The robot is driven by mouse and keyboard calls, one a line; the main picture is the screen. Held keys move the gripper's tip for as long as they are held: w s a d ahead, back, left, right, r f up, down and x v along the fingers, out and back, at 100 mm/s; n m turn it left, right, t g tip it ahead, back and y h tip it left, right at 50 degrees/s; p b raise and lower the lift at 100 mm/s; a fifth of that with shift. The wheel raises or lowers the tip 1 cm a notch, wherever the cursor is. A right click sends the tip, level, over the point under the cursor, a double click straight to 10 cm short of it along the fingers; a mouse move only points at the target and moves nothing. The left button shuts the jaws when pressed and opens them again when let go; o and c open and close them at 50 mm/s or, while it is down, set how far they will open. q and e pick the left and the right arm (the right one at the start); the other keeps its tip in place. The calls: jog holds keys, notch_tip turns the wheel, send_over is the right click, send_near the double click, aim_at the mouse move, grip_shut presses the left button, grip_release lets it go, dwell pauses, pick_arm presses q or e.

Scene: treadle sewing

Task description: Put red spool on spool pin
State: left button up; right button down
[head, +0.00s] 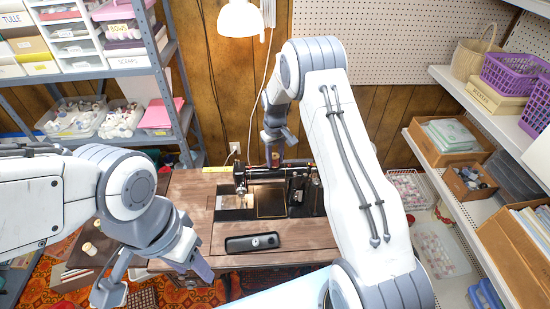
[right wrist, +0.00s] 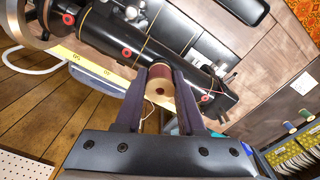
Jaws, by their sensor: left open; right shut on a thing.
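The black sewing machine (head: 298,172) stands on the wooden table, and its arm (right wrist: 105,35) crosses the right wrist view. My right gripper (head: 274,158) reaches down over the machine. In the right wrist view, its two dark fingers (right wrist: 160,100) are shut on the red spool (right wrist: 160,72), which has dark red thread and pale ends. The spool is close to the machine's arm; whether it touches it I cannot tell. I cannot make out the spool pin, which may be hidden behind the spool. My left gripper (head: 157,280) is open and empty at the table's front left.
A black flat object (head: 252,243) lies on the front of the wooden table (head: 190,200). A shelf rack (head: 165,75) stands at left and white shelves (head: 440,150) at right. A white lamp (head: 240,18) hangs above the machine.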

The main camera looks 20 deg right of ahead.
jog(key=shift+c, duration=2.2)
grip_release()
jog(key=shift+r, duration=0.1)
notch_tip(320, 180, up, 9)
jog(key=b, duration=0.2)
jog(key=shift+b, duration=0.4)
jog(key=shift+r, duration=0.7)
